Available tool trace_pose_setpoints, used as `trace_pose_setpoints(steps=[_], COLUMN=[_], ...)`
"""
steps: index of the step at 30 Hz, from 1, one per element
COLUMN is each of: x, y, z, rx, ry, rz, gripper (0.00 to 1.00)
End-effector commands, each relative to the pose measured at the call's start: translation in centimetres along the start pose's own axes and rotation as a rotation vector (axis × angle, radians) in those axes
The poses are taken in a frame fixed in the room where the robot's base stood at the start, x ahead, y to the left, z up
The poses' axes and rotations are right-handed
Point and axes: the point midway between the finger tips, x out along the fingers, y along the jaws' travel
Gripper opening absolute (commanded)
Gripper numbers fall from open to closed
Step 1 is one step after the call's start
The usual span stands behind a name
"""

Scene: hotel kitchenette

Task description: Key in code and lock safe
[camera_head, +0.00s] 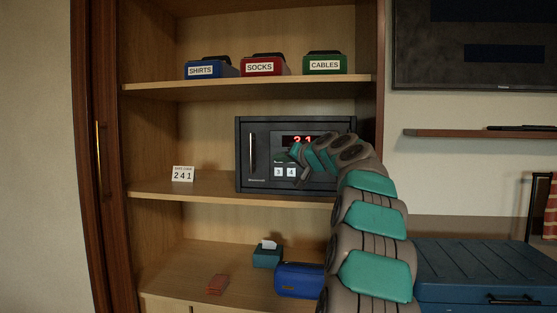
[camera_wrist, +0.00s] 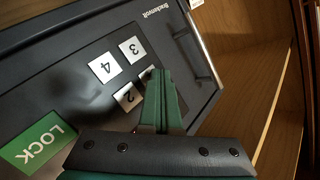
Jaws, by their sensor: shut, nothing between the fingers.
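The dark safe (camera_head: 245,180) stands on the middle shelf with its door shut and a vertical handle (camera_head: 252,148) at left. Its display (camera_head: 290,139) shows red digits, partly hidden by my arm. In the wrist view, white keys 4 (camera_wrist: 104,67), 3 (camera_wrist: 132,50) and 2 (camera_wrist: 127,97) show, with a green LOCK key (camera_wrist: 38,146). My gripper (camera_wrist: 161,73) is shut and empty, its tips over the keypad beside key 2, hiding most of another key. I cannot tell whether they touch.
Labelled boxes for shirts (camera_head: 212,69), socks (camera_head: 264,65) and cables (camera_head: 325,64) sit on the upper shelf. A blue chest (camera_head: 470,268) stands at right.

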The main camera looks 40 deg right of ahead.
Motion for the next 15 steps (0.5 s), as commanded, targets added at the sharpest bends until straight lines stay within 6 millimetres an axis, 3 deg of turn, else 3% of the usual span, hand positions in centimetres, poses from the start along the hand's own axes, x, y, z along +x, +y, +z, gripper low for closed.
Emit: trace_pose_setpoints(steps=[15], x=[-0.45], y=[-0.3], z=[0.33], rx=[-0.001], ry=[0.002], rz=[-0.001], gripper=[0.0])
